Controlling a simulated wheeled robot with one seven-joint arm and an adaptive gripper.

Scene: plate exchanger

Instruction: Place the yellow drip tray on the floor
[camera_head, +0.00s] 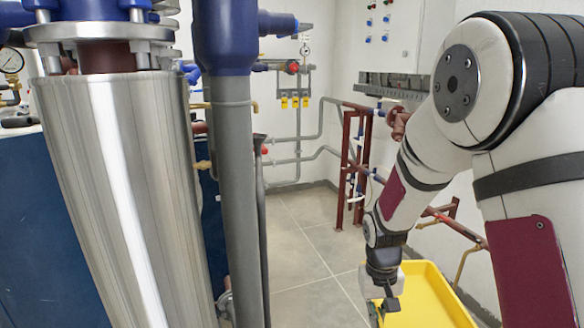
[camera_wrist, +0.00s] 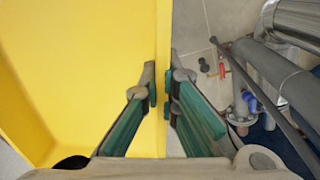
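The yellow drip tray (camera_head: 432,298) is at the lower right in the head view, partly cut off by the bottom edge. It fills the left half of the wrist view (camera_wrist: 70,70). My gripper (camera_head: 384,306) is at the tray's left edge. In the wrist view, my gripper's fingers (camera_wrist: 162,90) stand on both sides of the tray's side wall, one inside and one outside, closed onto its rim. The tray's underside is hidden, so I cannot tell whether it touches anything below.
Grey tiled floor (camera_head: 300,255) is open in the middle. A large silver cylinder (camera_head: 125,200) and a grey vertical pipe (camera_head: 236,200) stand at left. A dark red pipe frame (camera_head: 345,170) is by the back wall. Low pipes and valves (camera_wrist: 245,100) lie right of the tray in the wrist view.

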